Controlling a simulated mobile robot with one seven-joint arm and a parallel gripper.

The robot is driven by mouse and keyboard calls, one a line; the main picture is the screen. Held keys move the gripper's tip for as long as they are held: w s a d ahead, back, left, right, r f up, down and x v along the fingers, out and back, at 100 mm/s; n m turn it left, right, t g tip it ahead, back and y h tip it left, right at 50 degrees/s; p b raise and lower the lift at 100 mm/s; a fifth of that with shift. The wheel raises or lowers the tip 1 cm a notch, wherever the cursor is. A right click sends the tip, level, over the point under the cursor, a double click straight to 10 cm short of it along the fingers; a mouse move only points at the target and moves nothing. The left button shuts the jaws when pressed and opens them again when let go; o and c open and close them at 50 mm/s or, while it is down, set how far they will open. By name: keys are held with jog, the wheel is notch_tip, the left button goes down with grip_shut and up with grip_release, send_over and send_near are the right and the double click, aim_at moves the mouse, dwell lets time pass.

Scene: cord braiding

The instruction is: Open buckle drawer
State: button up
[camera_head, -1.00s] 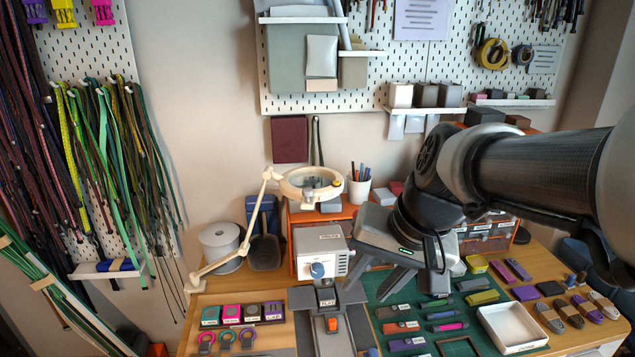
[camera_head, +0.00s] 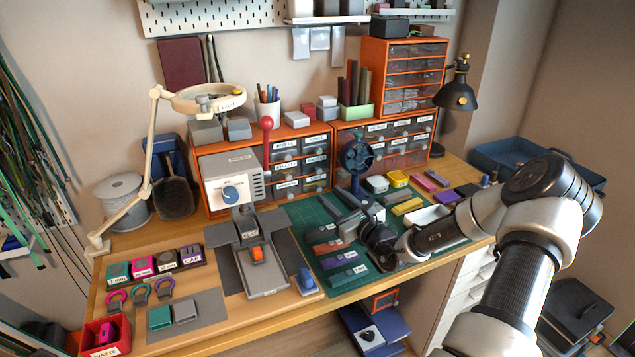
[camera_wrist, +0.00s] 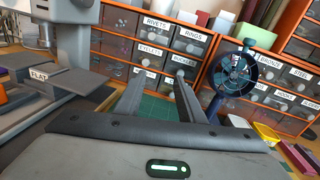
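The buckle drawer (camera_wrist: 184,60), labelled BUCKLES, is in the right column of the left orange cabinet, below RINGS. It looks shut. In the head view the same drawer (camera_head: 315,161) is in the middle row on the right; its label is too small to read there. My gripper (camera_head: 341,202) is low over the green mat, its fingers pointing at that cabinet. In the wrist view my gripper (camera_wrist: 158,80) is open, with nothing between the fingers. The right fingertip appears close to a round knob under the BUCKLES label; I cannot tell whether they touch.
A small blue fan (camera_head: 356,156) stands right of my fingers, before the second drawer cabinet (camera_head: 402,128). A grey press with a red-knobbed lever (camera_head: 266,124) stands to the left. Tools and small boxes lie on the green mat (camera_head: 310,214) around my gripper.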

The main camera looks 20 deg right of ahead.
jog(key=d+f+m+h, duration=0.3)
jog(key=d, duration=0.1)
jog(key=b, duration=0.5)
send_near(320, 171)
jog(key=w, duration=0.7)
jog(key=shift+w+a+f, duration=0.1)
jog(key=shift+w+f, duration=0.05)
jog(key=shift+f, duration=0.15)
jog(key=shift+w+r, duration=0.1)
jog(key=shift+w, duration=0.55)
grip_shut()
